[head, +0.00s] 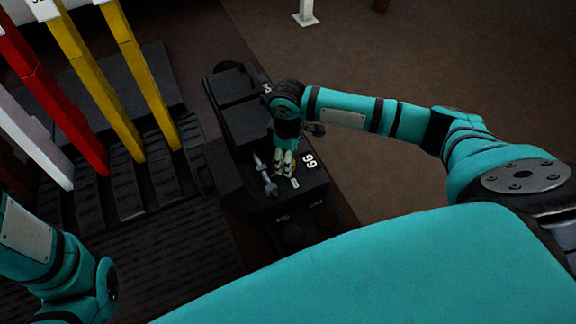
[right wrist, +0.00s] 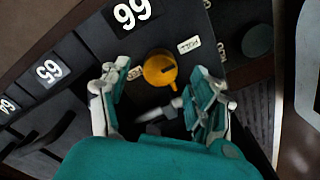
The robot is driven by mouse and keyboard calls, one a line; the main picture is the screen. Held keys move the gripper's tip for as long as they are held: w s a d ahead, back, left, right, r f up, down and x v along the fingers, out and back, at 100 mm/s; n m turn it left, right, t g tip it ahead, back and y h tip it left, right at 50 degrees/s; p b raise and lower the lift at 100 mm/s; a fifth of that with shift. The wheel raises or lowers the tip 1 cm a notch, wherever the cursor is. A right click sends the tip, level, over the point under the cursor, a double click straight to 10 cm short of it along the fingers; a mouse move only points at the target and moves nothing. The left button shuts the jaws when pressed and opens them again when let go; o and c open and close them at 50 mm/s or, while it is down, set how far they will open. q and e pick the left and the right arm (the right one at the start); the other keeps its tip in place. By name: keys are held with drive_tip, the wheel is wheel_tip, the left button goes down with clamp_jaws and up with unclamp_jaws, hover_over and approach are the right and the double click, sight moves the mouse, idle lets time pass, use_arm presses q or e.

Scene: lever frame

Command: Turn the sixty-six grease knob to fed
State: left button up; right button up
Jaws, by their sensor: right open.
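The yellow grease knob (right wrist: 160,69) sits on the black box beside the white 66 plate (right wrist: 132,13) in the right wrist view. It has a dark slot or mark near its middle, and a small pale label (right wrist: 189,44) lies beside it. My right gripper (right wrist: 157,90) is open, with one finger on each side of the knob and a visible space between fingers and knob. In the head view my right gripper (head: 285,164) points down onto the box near the 66 plate (head: 309,161) and partly hides the knob. My left gripper is out of view.
A grey metal rod (right wrist: 162,109) lies beside the knob between my fingers. The 65 plate (right wrist: 48,73) marks the neighbouring section. Dark round buttons (head: 325,214) are at the box's near end. Tall yellow (head: 92,80), red and white levers stand to the left.

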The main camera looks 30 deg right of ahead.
drive_tip(key=shift+f+b, duration=0.65)
drive_tip(key=shift+f, duration=0.8)
drive_tip(key=shift+c, duration=0.2)
